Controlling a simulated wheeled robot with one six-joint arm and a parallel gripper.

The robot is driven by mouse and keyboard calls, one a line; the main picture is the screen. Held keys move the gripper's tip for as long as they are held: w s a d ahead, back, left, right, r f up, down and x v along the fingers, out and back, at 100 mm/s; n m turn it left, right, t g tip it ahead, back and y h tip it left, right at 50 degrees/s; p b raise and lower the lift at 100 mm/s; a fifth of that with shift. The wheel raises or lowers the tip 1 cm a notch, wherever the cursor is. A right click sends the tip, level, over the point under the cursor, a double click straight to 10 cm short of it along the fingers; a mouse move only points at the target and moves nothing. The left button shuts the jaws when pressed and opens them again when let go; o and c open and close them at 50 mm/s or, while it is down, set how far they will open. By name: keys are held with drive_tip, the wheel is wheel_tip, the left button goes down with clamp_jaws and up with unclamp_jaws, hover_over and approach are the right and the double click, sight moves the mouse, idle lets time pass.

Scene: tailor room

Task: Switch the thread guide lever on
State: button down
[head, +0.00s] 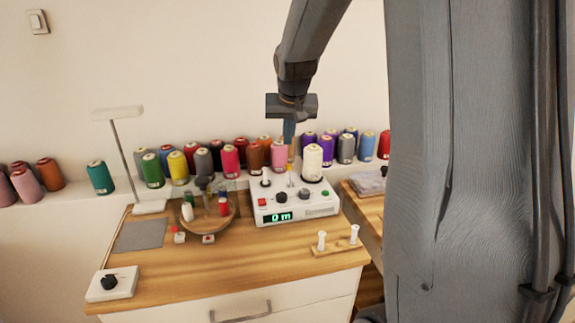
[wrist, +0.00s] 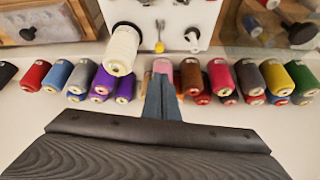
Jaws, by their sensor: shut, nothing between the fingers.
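The white winding machine (head: 296,206) stands on the wooden table, with a green display reading "0 m". The thread guide lever (head: 290,181), a thin stem with a yellow part, stands on its top between a white cone of thread (head: 312,163) and a small white spindle (head: 265,177). In the wrist view the lever (wrist: 160,38) is at the top centre, beyond my fingertips. My gripper (head: 289,143) points down above and behind the lever, apart from it. Its fingers (wrist: 162,80) are shut and empty.
Several coloured thread cones (head: 177,167) line the white ledge behind the machine. A round wooden tray (head: 212,217) with small items is left of it. Two white bobbins (head: 354,234) stand on a wooden holder in front right. A lamp (head: 118,115) rises at left.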

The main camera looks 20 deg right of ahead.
drive_tip(key=shift+w+d+r, duration=0.4)
drive_tip(key=shift+w+d, duration=0.35)
drive_tip(key=shift+w, duration=0.1)
drive_tip(key=shift+f, duration=0.1)
drive_tip(key=p+x, duration=0.1)
drive_tip(key=x, duration=0.9)
drive_tip(key=shift+p, duration=0.3)
drive_tip(key=shift+s+a, duration=0.25)
drive_tip(key=shift+s, duration=0.35)
drive_tip(key=shift+s+a, duration=0.25)
drive_tip(key=shift+s, duration=0.35)
drive_tip(key=shift+s+a+f+p, duration=0.25)
drive_tip(key=shift+s+f+p, duration=0.05)
drive_tip(key=shift+s, duration=0.3)
